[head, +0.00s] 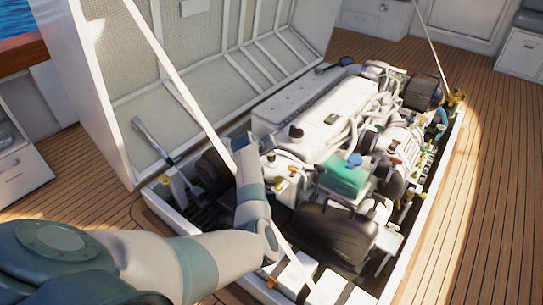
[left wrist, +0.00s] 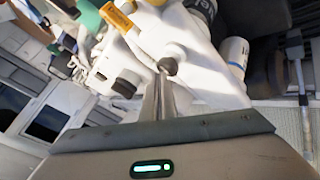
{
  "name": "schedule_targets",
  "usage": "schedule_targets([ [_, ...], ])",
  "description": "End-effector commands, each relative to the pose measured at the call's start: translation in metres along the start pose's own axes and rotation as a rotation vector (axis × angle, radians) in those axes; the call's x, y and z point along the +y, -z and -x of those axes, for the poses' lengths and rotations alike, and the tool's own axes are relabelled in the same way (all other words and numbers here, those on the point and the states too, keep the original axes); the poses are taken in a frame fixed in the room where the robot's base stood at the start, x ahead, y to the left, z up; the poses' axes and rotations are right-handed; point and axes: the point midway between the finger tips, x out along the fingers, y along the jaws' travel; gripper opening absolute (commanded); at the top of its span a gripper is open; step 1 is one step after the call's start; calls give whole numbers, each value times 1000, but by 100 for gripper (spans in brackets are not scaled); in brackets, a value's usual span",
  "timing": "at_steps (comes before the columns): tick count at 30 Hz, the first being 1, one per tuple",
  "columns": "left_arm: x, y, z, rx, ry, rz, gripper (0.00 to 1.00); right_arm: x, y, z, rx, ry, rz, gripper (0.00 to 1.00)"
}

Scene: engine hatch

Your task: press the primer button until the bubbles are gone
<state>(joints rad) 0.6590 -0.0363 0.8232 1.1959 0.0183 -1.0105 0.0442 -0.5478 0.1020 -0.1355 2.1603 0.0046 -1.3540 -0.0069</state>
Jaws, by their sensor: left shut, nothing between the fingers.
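My left arm (head: 250,195) reaches from the lower left over the near-left end of the engine (head: 310,115); its fingertips are not clear in the head view. In the left wrist view my left gripper (left wrist: 163,80) is shut and empty. Its tips are close to a dark round knob (left wrist: 168,66) on a white engine part, which looks like the primer button. I cannot tell whether they touch it. This knob is not clearly seen in the head view. No bubbles can be made out in either view. My right gripper is not in view.
A raised hatch lid (head: 165,85) stands behind the engine, with thin struts crossing the view. A green tank (head: 345,180) with a blue cap and a black box (head: 325,232) crowd the near side. Another dark cap (left wrist: 125,85) is left of the gripper. The wooden deck (head: 490,180) is clear.

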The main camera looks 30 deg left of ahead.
Motion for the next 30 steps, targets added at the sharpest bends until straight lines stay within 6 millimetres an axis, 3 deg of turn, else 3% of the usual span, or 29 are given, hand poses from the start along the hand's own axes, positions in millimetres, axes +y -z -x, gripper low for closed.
schedule_targets([
  [21,-3,-4,-4,-4,2,0,0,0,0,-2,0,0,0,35],
  [30,2,1,4,-4,2,0,0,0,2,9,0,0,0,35],
])
